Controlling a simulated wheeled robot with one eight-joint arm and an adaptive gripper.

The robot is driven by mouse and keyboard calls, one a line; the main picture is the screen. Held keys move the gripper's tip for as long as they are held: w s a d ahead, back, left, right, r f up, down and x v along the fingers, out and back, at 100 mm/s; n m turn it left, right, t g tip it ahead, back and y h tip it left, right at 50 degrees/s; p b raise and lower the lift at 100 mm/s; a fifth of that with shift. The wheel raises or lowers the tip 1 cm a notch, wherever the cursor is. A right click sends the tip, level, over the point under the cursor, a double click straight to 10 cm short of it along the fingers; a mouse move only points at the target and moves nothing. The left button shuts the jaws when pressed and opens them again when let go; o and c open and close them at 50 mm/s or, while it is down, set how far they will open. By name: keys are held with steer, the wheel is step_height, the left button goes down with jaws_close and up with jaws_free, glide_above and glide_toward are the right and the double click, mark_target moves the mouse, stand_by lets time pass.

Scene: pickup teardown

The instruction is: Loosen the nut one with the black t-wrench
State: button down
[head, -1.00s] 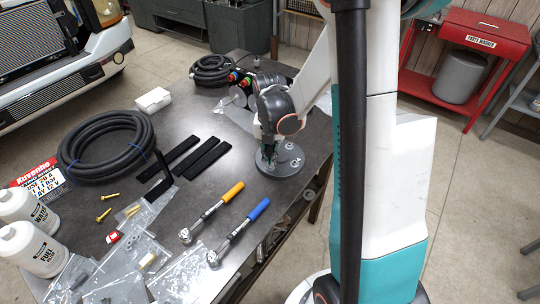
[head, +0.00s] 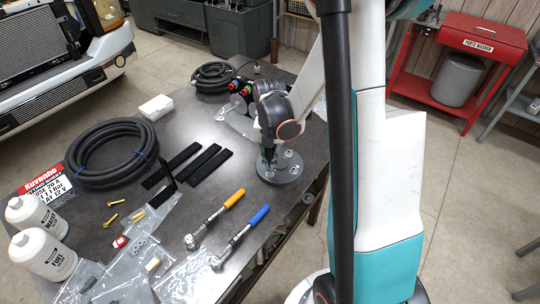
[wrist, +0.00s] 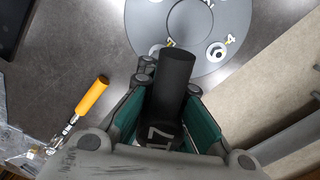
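My gripper (wrist: 170,115) has its green-padded fingers on either side of a black cylinder marked "17" (wrist: 174,80), which appears to be the black t-wrench. The fingers look closed on it. The cylinder points toward a round grey plate (wrist: 240,12) with numbered nuts. One nut (wrist: 217,52) shows beside the label 4. Another label is partly hidden behind the wrench, and I cannot read which nut is one. In the head view my gripper (head: 268,160) is over the left part of the plate (head: 282,178). Whether the wrench touches a nut is not clear.
An orange-handled wrench (head: 215,218) and a blue-handled one (head: 240,237) lie in front of the plate. Black strips (head: 207,165), a coiled hose (head: 82,165) and white bottles (head: 45,255) occupy the table's left. The table's right edge is close to the plate.

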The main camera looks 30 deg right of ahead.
steer(key=shift+f+b, duration=0.5)
steer(key=shift+b, duration=0.05)
steer(key=shift+f, duration=0.1)
steer(key=shift+f+b, duration=0.35)
steer(key=shift+b, duration=0.1)
steer(key=shift+f+b, duration=0.4)
steer(key=shift+f, duration=0.05)
steer(key=shift+f+m, duration=0.1)
steer(key=shift+m, duration=0.2)
stand_by(0.3)
steer(key=shift+r+p, duration=0.5)
steer(key=shift+r, duration=0.7)
